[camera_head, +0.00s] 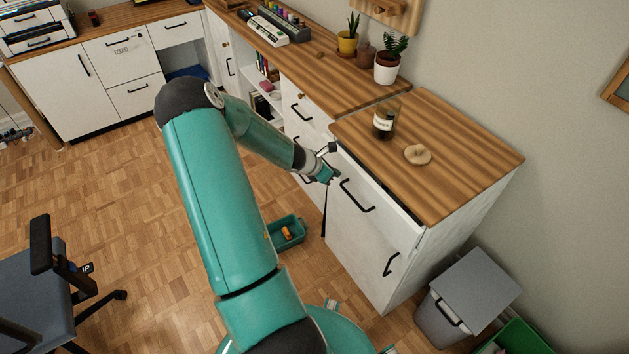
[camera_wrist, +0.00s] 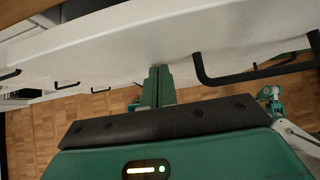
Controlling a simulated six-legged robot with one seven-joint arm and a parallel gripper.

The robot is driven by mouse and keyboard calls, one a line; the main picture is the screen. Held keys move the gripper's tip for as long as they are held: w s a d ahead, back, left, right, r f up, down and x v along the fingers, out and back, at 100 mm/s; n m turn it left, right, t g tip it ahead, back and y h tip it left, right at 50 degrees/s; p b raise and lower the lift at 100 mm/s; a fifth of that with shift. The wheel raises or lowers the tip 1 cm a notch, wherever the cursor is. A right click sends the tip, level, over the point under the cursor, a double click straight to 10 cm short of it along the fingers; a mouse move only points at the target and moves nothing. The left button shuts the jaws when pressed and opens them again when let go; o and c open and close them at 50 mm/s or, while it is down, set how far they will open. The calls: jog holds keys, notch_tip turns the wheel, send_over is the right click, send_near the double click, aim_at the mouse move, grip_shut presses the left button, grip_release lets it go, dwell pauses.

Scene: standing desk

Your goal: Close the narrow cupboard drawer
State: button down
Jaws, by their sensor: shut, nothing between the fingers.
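The narrow cupboard (camera_head: 360,252) stands at the right under a wooden top. Its top drawer (camera_head: 398,222) is partly open, with its white front standing out from the cupboard and a gap behind its upper edge. The black drawer handle (camera_head: 357,197) is on that front. My gripper (camera_head: 335,178) is shut and empty, at the left part of the drawer front, left of the handle. In the wrist view the closed fingertips (camera_wrist: 158,72) meet or nearly meet the white front (camera_wrist: 120,50); the handle (camera_wrist: 245,76) is to their right.
On the cupboard top are a dark labelled jar (camera_head: 384,120) and a beige object (camera_head: 417,154). A grey bin (camera_head: 465,295) stands right of the cupboard. A teal tray (camera_head: 287,232) lies on the floor to its left. An office chair (camera_head: 60,270) is at far left.

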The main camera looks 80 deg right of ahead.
jog(key=s+d, duration=0.2)
jog(key=shift+s+d, duration=0.55)
jog(key=shift+s+r, duration=0.15)
jog(key=shift+s, duration=0.05)
jog(key=shift+w+a, duration=0.3)
jog(key=shift+w, duration=0.3)
jog(key=w+a, duration=0.3)
send_near(340, 167)
jog(key=shift+w+a+f, duration=0.2)
jog(key=shift+w+a, duration=0.95)
